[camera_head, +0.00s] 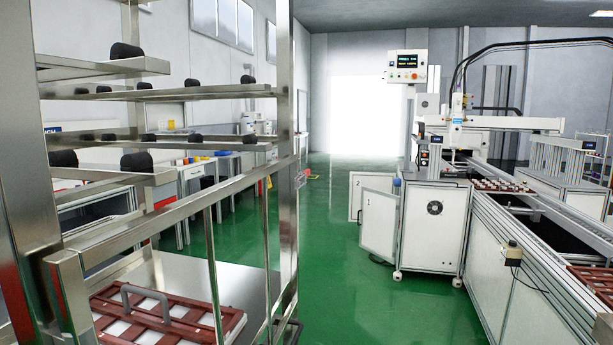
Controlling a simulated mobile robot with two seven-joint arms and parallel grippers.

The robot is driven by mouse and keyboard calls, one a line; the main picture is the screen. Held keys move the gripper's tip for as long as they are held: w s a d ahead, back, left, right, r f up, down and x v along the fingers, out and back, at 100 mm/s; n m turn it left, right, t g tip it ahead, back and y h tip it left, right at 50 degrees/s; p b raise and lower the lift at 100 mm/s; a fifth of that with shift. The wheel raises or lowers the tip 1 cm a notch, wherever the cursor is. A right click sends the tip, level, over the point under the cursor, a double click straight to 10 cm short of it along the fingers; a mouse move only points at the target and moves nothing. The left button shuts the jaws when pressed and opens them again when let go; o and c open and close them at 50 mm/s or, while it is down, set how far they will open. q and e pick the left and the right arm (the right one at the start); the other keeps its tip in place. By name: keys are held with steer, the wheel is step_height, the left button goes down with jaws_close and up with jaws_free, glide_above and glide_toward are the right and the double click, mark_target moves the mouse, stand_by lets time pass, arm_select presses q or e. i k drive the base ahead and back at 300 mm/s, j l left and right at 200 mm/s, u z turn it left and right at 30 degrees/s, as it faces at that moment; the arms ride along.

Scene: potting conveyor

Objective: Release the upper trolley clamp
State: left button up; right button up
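A steel trolley (278,130) fills the left side of the head view, with upright posts and several open shelf levels. Black rounded pieces (128,51) sit along its upper rails, with more on the middle rails (136,160). I cannot tell which part is the upper trolley clamp. A reddish-brown tray (232,322) with white inserts and a grey handle (147,298) lies low in the trolley. Neither of my grippers is in view.
A white conveyor machine (434,225) with a control panel (408,67) stands at the right. Its conveyor (489,265) runs toward me. Benches (195,172) line the left wall behind the trolley. The green floor (345,290) is clear between trolley and machine.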

mark_target(308, 170)
steer(key=z, duration=1.6)
steer(key=i+u, duration=0.3)
steer(key=i, duration=0.25)
steer(key=i+l+u, duration=0.1)
steer(key=i+u, duration=0.15)
steer(key=i, duration=0.35)
steer(key=i+j+u, duration=0.1)
steer(key=i+u, duration=0.2)
steer(key=i, duration=0.4)
steer(key=i+l+u, duration=0.1)
steer(key=i+u, duration=0.2)
steer(key=i, duration=0.45)
steer(key=i+u, duration=0.35)
steer(key=i, duration=0.15)
steer(key=i+u, duration=0.35)
steer(key=i+l+u, duration=0.25)
steer(key=i+u, duration=0.15)
steer(key=i, duration=0.2)
steer(key=i+j+u, duration=0.2)
steer(key=u, duration=0.2)
steer(key=i+u, duration=0.8)
steer(key=i+l+u, duration=0.1)
steer(key=i+u, duration=0.6)
steer(key=i, duration=0.35)
steer(key=i+u, duration=0.35)
steer(key=i, duration=0.35)
steer(key=i+u, duration=0.1)
steer(key=i, duration=0.45)
